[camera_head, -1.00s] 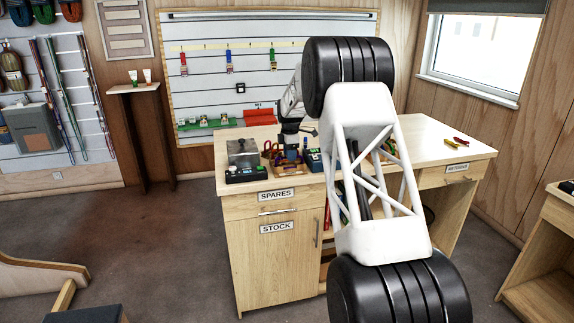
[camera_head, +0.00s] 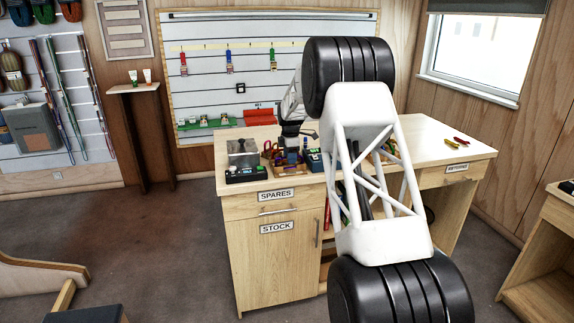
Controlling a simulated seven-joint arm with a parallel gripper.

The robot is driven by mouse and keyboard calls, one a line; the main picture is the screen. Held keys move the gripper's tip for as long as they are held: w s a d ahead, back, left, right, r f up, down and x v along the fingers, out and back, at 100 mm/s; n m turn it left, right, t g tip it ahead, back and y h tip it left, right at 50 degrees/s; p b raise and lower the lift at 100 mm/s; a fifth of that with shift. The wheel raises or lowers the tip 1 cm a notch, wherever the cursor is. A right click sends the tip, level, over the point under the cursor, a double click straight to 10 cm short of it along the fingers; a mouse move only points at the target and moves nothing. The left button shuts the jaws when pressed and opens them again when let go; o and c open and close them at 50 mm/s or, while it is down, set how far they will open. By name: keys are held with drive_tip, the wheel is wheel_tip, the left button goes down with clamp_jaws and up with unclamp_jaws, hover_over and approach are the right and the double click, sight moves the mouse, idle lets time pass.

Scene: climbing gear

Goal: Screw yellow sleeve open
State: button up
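My gripper (camera_head: 292,154) is over the left part of the wooden workbench (camera_head: 440,148), pointing down among small gear. It is small and dark here, and its fingers cannot be told apart from the items around them. A yellow sleeve cannot be made out; the spot under my gripper is too small and partly covered. A small tan and purple item (camera_head: 285,169) lies just below my gripper. Whether my gripper touches it cannot be told.
A grey block on a dark base (camera_head: 243,160) stands left of my gripper, and a blue-dark device (camera_head: 314,160) stands close on its right. My white arm link hides the bench's middle.

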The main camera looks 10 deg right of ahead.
drive_tip(key=shift+f, duration=0.95)
drive_tip(key=shift+w, duration=0.75)
drive_tip(key=shift+r, duration=0.2)
drive_tip(key=shift+a+r, duration=0.1)
drive_tip(key=shift+r, duration=1.1)
drive_tip(key=shift+s, duration=0.75)
idle(0.3)
